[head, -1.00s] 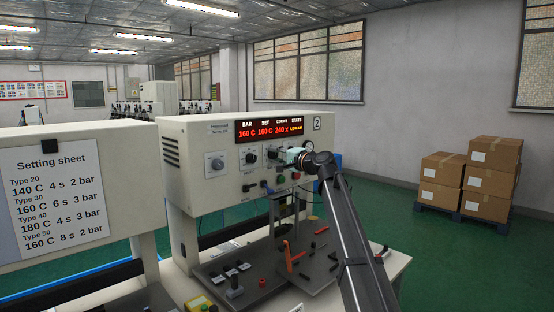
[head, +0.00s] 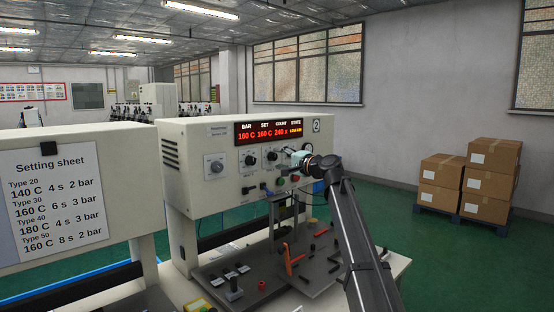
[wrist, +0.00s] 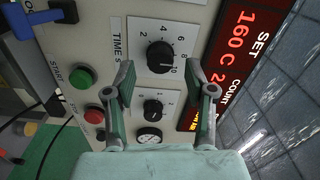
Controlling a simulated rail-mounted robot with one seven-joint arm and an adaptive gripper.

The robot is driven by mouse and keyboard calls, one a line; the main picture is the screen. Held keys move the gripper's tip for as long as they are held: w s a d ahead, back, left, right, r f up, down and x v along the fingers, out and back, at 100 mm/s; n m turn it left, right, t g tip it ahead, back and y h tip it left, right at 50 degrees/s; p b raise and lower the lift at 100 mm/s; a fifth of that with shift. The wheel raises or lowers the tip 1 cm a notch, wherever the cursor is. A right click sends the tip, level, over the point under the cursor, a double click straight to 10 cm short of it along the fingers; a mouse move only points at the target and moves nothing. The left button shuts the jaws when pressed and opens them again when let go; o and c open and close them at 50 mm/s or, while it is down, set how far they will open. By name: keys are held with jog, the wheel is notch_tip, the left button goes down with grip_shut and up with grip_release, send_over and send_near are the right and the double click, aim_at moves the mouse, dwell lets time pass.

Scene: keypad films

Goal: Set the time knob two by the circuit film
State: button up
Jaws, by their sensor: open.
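The time knob (wrist: 160,58) is black, on a white plate marked "TIME S" with a numbered scale, on the front of machine 2 (head: 185,145). It shows small in the head view (head: 272,156). Its exact pointer setting is hard to read. My gripper (wrist: 171,76) is open and empty; its two fingers stand on either side just below the knob, apart from it. In the head view my gripper (head: 299,157) is at the panel's right part. A smaller black knob (wrist: 152,108) lies between the fingers. I cannot clearly identify the circuit film.
The red display (head: 270,132) sits above the knobs. A setting sheet (head: 55,190) is on the left machine. Small parts lie on the dark work plate (head: 262,297).

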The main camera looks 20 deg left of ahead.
jog(key=v, duration=0.9)
jog(key=shift+d, duration=0.2)
jog(key=shift+r, duration=0.1)
